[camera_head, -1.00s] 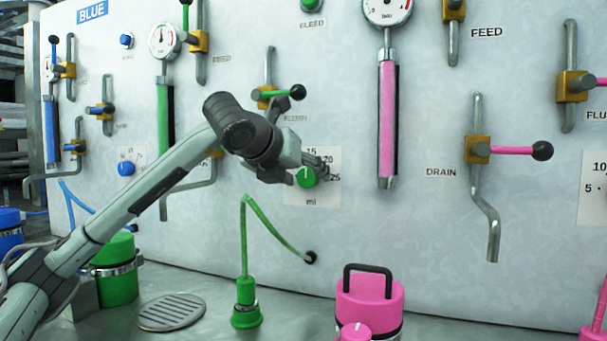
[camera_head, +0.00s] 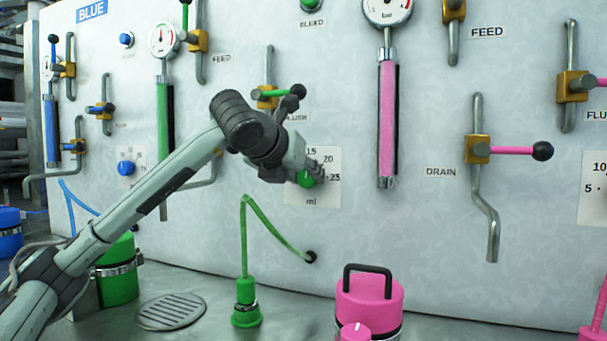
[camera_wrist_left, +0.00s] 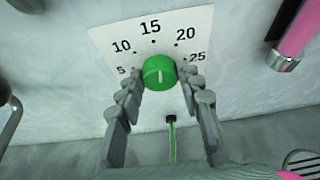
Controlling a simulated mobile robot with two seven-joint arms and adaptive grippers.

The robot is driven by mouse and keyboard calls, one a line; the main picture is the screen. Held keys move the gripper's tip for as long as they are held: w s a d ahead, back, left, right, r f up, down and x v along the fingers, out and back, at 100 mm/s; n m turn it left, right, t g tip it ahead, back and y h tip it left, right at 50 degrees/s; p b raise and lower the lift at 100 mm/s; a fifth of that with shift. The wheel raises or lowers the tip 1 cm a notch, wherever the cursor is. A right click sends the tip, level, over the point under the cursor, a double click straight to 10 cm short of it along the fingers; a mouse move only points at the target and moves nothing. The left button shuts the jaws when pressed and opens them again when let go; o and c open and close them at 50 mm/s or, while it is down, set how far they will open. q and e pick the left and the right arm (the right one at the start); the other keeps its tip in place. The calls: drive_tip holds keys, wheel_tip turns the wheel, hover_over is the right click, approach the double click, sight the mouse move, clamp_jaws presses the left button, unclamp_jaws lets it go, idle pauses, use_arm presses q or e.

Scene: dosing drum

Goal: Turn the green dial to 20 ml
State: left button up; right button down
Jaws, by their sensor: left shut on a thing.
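The green dial (camera_head: 306,179) is on a white scale plate (camera_head: 323,196) on the wall panel. The scale reads 5, 10, 15, 20, 25, with "ml" below. In the left wrist view the dial (camera_wrist_left: 159,73) has a short white pointer line. The line looks nearly upright, roughly toward the 15 mark and well short of 20. My left gripper (camera_head: 311,172) is at the dial. In the wrist view its two fingers (camera_wrist_left: 160,80) close on the dial's left and right sides. The fingers partly cover the dial in the head view. My right gripper is not in view.
A green hose (camera_head: 263,218) runs from a green fitting to the panel below the dial. A black-knobbed flush lever (camera_head: 297,91) sits just above my wrist. A pink tube gauge (camera_head: 387,120) is to the right. A pink container (camera_head: 370,297) stands in front.

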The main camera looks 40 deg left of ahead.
use_arm(q)
drive_tip(key=shift+d+m+y, duration=0.15)
drive_tip(key=shift+m+y, duration=0.35)
drive_tip(key=shift+m, duration=0.3)
drive_tip(key=shift+d+m+y, duration=0.1)
drive_tip(key=shift+m+y, duration=0.6)
drive_tip(key=shift+m, duration=0.1)
drive_tip(key=shift+m+y, duration=0.4)
drive_tip(key=shift+m, duration=0.2)
drive_tip(key=shift+m+y+b, duration=0.3)
drive_tip(key=shift+b, duration=0.05)
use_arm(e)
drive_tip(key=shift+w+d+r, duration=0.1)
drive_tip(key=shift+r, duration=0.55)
use_arm(q)
drive_tip(key=o, duration=1.1)
drive_tip(key=shift+w, duration=0.1)
drive_tip(key=shift+o, duration=0.2)
drive_tip(key=shift+d, duration=0.1)
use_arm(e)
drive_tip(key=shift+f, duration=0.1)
